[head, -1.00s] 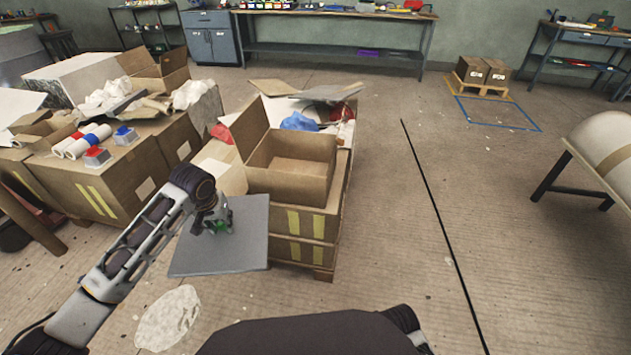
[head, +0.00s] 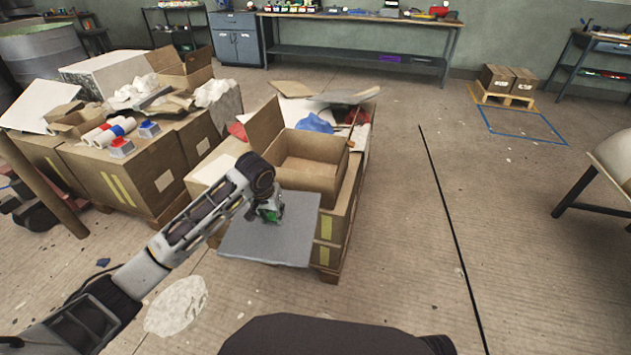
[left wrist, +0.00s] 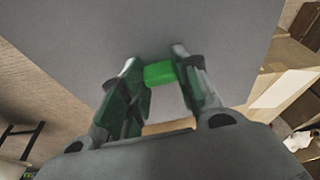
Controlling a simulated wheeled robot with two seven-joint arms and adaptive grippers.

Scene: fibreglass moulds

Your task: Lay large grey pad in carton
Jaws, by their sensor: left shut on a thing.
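The large grey pad (head: 275,238) is a flat square sheet held in the air in front of the near side of the box stack. My left gripper (head: 270,211) is shut on the pad by a green grip piece; in the left wrist view the fingers (left wrist: 160,80) close on the bright green block (left wrist: 159,73) against the grey pad (left wrist: 210,30). The open carton (head: 312,165) stands on the stack just behind the pad, with a flap raised at its left. The carton looks empty inside. My right gripper is not in view.
Stacked boxes (head: 339,225) on a pallet carry the carton. Left of them, another stack (head: 140,175) holds rolls, cloths and a small open box. A blue cloth (head: 314,123) and loose sheets lie behind the carton.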

